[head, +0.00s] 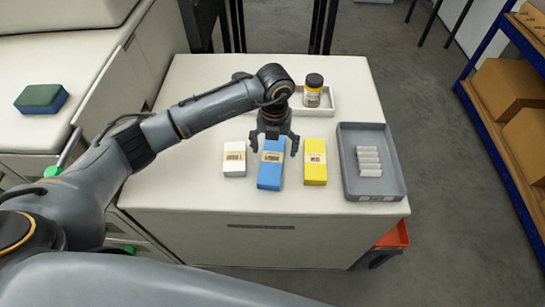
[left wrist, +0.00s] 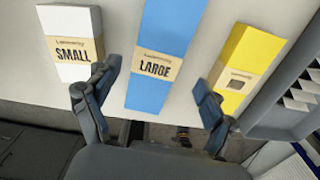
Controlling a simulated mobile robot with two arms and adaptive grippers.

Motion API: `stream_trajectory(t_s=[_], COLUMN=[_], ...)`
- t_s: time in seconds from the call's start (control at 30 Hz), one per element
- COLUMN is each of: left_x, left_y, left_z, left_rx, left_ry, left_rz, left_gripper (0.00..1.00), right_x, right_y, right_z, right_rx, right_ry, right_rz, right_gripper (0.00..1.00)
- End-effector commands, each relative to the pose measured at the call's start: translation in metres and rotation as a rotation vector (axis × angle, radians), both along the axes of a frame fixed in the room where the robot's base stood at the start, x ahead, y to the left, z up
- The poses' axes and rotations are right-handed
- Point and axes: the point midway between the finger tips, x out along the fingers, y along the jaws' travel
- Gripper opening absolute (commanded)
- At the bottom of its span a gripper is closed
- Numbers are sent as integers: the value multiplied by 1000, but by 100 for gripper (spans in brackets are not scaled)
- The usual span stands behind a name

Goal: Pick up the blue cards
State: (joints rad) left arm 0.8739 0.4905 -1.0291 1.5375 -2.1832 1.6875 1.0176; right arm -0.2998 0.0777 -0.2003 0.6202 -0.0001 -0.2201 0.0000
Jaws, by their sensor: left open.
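The blue cards (head: 270,170) are a banded blue stack on the white cabinet top, between a white stack (head: 234,158) and a yellow stack (head: 315,161). In the left wrist view the blue cards (left wrist: 163,55) carry a band reading "LARGE". The white stack (left wrist: 75,45) there reads "SMALL", and the yellow stack (left wrist: 239,68) is on the right. My left gripper (head: 273,148) is open above the blue cards, its fingers on either side of them. In the left wrist view its fingers (left wrist: 155,98) hold nothing. My right gripper is not in view.
A grey tray (head: 349,180) with several small white packs stands to the right of the yellow stack. A white tray (head: 324,109) with a dark-lidded jar (head: 312,91) is behind my gripper. A green-and-blue block (head: 41,98) lies on the left counter. A blue-framed shelf (head: 491,115) stands at right.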

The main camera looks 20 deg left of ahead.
Motion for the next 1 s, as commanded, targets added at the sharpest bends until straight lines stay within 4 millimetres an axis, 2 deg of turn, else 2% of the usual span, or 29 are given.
stream_trajectory(t_s=[0.1,0.23,0.53,0.87,1.0], left_x=[-3,-2,-2,-2,-1], left_y=[5,4,4,4,4], left_z=[-17,-33,-38,-38,-37], left_rx=[2,-2,-1,-2,-3], left_ry=[6,3,0,0,-2], left_rz=[1,1,0,0,0], left_gripper=[83,83,81,14,14], right_x=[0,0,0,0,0], right_y=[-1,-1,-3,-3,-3], right_z=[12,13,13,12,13], right_rx=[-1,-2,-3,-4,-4], right_ry=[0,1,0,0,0], right_rz=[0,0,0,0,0], right_gripper=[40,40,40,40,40])
